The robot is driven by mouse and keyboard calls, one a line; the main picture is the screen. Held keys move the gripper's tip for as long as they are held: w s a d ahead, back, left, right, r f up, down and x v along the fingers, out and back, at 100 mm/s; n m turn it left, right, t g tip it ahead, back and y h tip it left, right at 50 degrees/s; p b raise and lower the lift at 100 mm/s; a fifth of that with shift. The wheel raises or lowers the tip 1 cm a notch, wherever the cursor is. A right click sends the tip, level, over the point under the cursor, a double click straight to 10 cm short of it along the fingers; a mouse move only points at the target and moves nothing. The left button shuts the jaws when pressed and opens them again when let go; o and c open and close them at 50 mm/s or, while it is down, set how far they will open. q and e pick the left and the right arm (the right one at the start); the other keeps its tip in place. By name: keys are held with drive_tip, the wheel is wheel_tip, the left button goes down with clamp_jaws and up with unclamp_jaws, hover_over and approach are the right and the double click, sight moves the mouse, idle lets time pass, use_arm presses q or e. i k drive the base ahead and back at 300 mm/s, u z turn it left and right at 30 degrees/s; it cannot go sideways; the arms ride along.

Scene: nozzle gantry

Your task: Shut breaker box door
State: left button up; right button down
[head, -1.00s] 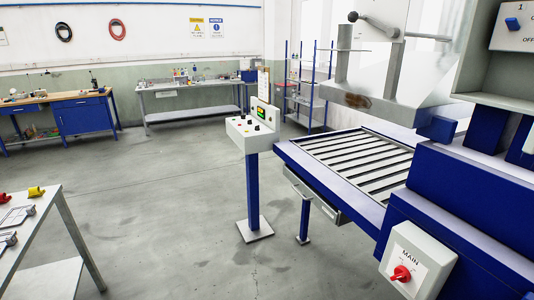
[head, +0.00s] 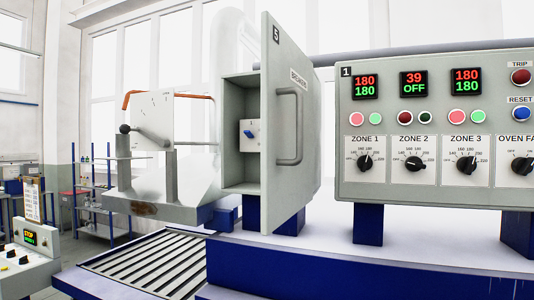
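The breaker box (head: 238,108) is a grey cabinet left of centre in the head view, on the blue machine. Its door (head: 275,190) stands wide open, swung out toward me on the right side of the box. The door carries a grey bar handle (head: 299,127), a "BREAKERS" label and the number 5. Inside the box, a white breaker switch with a blue lever (head: 250,133) shows. Part of the interior is hidden behind the door. Neither of my grippers shows in this view.
A control panel (head: 430,180) with zone dials and displays stands right of the door. A grey machine head with a lever (head: 150,122) is to the left, above a slatted conveyor bed (head: 150,265). A pedestal console (head: 28,255) stands at the lower left.

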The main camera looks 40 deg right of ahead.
sight(287, 101)
drive_tip(key=z, duration=1.45)
